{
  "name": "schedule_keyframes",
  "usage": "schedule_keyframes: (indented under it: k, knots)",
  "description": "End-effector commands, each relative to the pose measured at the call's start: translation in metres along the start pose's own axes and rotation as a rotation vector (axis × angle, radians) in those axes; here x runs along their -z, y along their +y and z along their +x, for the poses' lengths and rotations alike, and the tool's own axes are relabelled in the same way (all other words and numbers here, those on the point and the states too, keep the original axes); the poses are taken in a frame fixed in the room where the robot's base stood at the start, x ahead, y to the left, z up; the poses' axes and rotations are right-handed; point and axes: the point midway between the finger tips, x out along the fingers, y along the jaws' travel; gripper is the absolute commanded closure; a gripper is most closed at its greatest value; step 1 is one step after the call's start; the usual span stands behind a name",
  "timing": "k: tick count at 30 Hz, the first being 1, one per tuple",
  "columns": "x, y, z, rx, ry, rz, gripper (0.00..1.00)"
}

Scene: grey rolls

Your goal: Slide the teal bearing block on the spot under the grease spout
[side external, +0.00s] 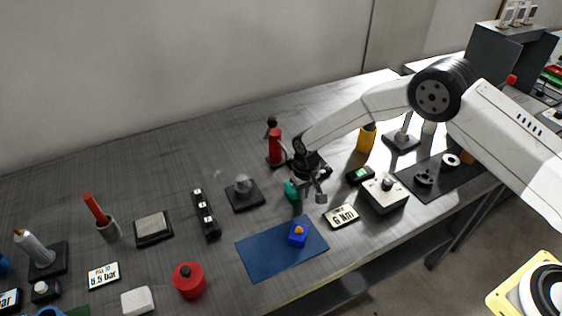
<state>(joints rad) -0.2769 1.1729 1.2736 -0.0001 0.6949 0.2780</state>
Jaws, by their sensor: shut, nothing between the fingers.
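The teal bearing block (291,190) stands on the grey table near the middle of the side external view, behind the blue mat. It is small here, and its right part is hidden by my gripper. My gripper (315,194) points down just right of the block; it is shut and empty. I cannot tell whether it touches the block. A red upright device with a black top (274,146), which looks like the grease dispenser, stands behind the block. Its spout and the spot under it are not clear, partly behind my wrist.
A blue mat (260,257) bearing a blue block with an orange top (298,234) lies in front. A "6 km" sign (341,216) and a grey box with a knob (386,194) stand to the right. A black plate with a grey knob (244,192) is left.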

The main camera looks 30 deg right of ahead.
Motion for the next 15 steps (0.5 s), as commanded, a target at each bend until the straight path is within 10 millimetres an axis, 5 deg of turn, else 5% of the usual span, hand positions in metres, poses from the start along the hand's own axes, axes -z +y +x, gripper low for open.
schedule_keyframes:
  k: [15]
  knots:
    - [0.025,0.0,-0.001,0.0,0.001,0.0,1.0]
